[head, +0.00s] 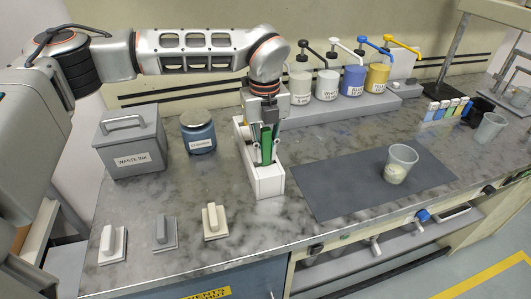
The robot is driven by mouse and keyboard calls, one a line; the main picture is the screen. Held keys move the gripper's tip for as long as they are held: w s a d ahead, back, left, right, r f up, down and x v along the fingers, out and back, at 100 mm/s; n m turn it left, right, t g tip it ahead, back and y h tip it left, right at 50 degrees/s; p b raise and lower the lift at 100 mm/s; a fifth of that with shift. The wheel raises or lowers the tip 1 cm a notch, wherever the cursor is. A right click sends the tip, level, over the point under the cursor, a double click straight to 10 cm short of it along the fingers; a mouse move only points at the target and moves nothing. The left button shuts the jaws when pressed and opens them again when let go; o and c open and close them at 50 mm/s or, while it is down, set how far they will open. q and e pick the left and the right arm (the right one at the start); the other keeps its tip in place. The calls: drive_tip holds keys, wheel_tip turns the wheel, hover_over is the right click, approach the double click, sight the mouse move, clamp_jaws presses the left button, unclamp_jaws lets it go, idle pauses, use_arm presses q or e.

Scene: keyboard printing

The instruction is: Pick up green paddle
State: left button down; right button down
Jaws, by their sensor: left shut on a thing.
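The green paddle (267,147) stands upright in a narrow white holder (268,187) on the marble counter. My left gripper (265,130) comes down from above onto the holder, with its fingers around the upper part of the paddle. It is shut on the paddle. The fingers and the holder's walls hide part of the paddle, and I cannot tell whether its lower end touches the holder's floor. My right gripper is not in view.
A waste ink box (130,150) and a blue cleaner jar (198,134) stand left of the holder. Several pump bottles (353,80) line a shelf behind. A clear cup (400,163) stands on a dark mat (330,190). Several handled blocks (165,234) lie at front left.

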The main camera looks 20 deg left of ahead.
use_arm(q)
drive_tip(key=shift+r, duration=0.1)
wheel_tip(320, 180, up, 20)
drive_tip(key=shift+b, duration=0.3)
idle(0.4)
idle(0.4)
